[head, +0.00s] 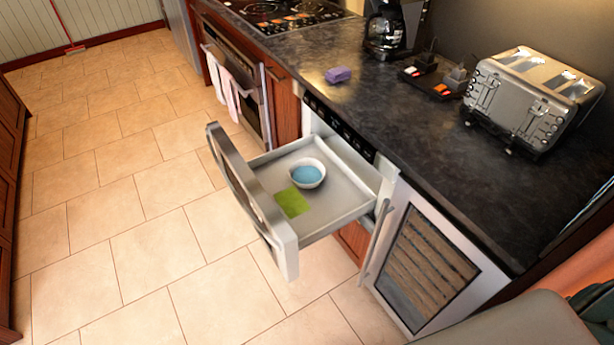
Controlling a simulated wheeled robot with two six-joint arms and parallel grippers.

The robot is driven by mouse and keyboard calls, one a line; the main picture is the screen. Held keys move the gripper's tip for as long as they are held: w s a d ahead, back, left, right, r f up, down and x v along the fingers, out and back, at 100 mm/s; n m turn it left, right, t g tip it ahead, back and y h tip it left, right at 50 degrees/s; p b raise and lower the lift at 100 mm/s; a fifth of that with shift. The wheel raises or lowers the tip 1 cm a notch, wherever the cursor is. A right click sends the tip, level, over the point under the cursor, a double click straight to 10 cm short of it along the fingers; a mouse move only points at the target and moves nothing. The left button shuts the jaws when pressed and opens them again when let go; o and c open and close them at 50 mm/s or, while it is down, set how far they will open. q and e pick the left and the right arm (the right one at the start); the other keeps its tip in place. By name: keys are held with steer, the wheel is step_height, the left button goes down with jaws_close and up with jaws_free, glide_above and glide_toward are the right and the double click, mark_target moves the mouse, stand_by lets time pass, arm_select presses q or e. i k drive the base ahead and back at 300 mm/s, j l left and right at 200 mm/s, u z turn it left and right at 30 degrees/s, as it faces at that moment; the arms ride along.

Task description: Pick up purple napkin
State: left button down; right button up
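A small purple item (338,74) lies on the dark countertop, behind the open drawer and left of the coffee maker. It looks thick and block-like, so I cannot tell if it is a folded napkin or a sponge. A flat green square (292,203), like a napkin, lies in the open microwave drawer (325,207). No flat purple napkin shows.
A white bowl with blue inside (307,173) sits in the drawer. The drawer front (252,200) juts over the tiled floor. Floor at left is clear.

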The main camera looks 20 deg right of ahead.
mark_target(340, 73)
steer(key=i+l+z, duration=0.1)
steer(key=z, duration=0.25)
steer(key=i+l+z, duration=0.15)
steer(key=z, duration=0.15)
steer(key=i+l+z, duration=0.15)
steer(key=z, duration=0.2)
